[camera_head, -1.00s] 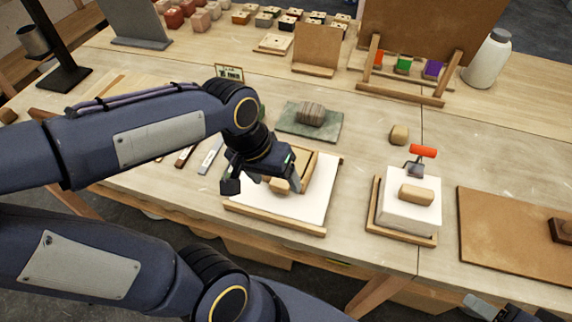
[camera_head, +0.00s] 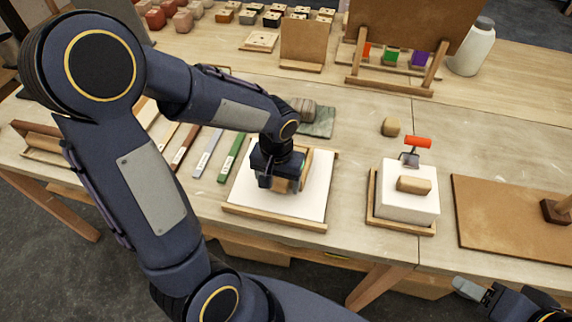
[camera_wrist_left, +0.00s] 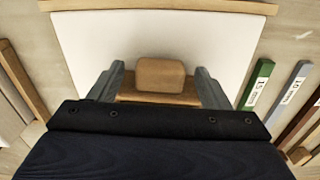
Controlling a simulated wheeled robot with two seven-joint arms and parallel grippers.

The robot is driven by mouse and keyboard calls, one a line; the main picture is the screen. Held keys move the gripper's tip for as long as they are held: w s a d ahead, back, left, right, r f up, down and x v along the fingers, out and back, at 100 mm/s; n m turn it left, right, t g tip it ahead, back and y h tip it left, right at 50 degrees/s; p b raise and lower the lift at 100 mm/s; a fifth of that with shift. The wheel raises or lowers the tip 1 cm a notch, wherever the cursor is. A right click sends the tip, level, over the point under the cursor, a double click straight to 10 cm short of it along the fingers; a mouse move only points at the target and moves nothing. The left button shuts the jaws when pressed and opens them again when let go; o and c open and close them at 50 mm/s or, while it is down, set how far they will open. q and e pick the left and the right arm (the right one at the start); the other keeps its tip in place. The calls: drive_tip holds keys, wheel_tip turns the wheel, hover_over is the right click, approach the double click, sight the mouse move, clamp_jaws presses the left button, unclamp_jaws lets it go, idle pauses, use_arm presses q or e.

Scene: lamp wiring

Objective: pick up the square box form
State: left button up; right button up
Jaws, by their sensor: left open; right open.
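The square box form (camera_head: 306,168) is a light wooden piece on a white sheet (camera_head: 317,197) set on a wooden-edged board, mostly hidden in the head view by my left gripper (camera_head: 279,184). In the left wrist view, a tan wooden block (camera_wrist_left: 160,74) and a wooden bar (camera_wrist_left: 157,99) show between the two grey fingers of my left gripper (camera_wrist_left: 160,78). The fingers stand apart on either side of the block, and the gripper is open. I cannot tell whether they touch the wood. My right gripper (camera_head: 473,291) is open at the lower right, away from the form.
A white block with a wooden piece on top (camera_head: 412,205) sits in a tray to the right, beside a red-handled roller (camera_head: 416,144). A brown board (camera_head: 500,225) lies further right. Labelled strips (camera_head: 231,158) lie left of the sheet. A green mat (camera_head: 320,122) lies behind.

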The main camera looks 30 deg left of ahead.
use_arm(q)
drive_tip(key=shift+f, duration=0.15)
drive_tip(key=c, duration=1.2)
drive_tip(key=shift+c, duration=0.2)
drive_tip(key=shift+r, duration=0.2)
